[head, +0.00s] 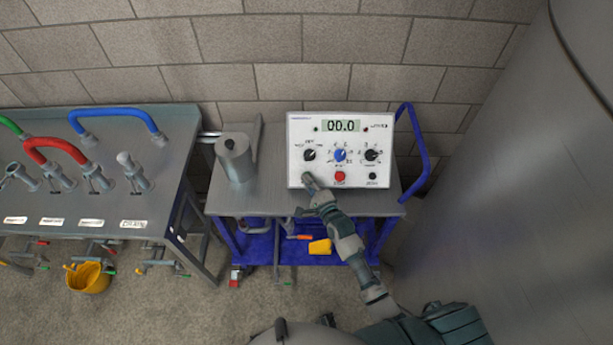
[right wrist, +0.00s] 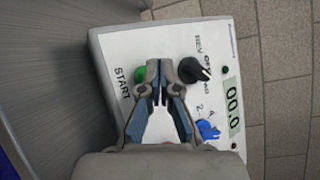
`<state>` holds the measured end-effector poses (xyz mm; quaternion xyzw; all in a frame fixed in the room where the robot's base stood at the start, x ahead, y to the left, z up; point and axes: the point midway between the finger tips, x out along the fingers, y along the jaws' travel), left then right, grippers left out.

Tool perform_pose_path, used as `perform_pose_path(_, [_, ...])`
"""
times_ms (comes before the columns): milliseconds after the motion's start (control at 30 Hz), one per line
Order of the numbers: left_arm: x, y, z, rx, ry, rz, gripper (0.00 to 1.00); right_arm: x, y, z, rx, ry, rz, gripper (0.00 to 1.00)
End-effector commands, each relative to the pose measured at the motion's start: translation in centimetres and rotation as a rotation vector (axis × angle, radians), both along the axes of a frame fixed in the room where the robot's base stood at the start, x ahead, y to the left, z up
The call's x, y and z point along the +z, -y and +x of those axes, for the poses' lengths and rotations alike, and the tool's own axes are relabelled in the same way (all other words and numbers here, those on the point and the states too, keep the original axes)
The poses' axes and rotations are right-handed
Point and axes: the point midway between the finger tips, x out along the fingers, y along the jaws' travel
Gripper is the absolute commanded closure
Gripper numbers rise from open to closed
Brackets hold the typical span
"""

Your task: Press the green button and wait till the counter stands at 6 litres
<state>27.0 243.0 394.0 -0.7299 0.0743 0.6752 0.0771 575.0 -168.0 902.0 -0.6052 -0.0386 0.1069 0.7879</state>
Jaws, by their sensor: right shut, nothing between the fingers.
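The white control box (head: 350,120) stands on the cart, with its display (head: 341,126) reading 00.0. In the right wrist view the display (right wrist: 233,104) shows the same. The green button (right wrist: 140,77), beside the word START, is partly covered by my fingers; in the head view my gripper hides most or all of it. My right gripper (head: 309,182) is shut and empty at the box's lower left. Its fingertips (right wrist: 160,66) are right at the button; I cannot tell whether they touch it. My left gripper is not in view.
The box also has a black knob (head: 310,155), a blue knob (head: 340,155) and a red button (head: 339,176). A grey metal canister (head: 236,160) stands left on the cart (head: 270,200). A bench with hoses (head: 95,125) is further left; a large steel tank (head: 510,180) is right.

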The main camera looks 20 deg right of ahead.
Motion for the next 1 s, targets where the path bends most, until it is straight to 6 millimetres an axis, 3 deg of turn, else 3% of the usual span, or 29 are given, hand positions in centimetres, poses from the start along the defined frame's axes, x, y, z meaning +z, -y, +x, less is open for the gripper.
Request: perform_pose_path(1000, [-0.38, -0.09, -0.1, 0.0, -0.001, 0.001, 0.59, -0.71, 0.26, 0.78, 0.0, 0.0, 0.0, 1.0])
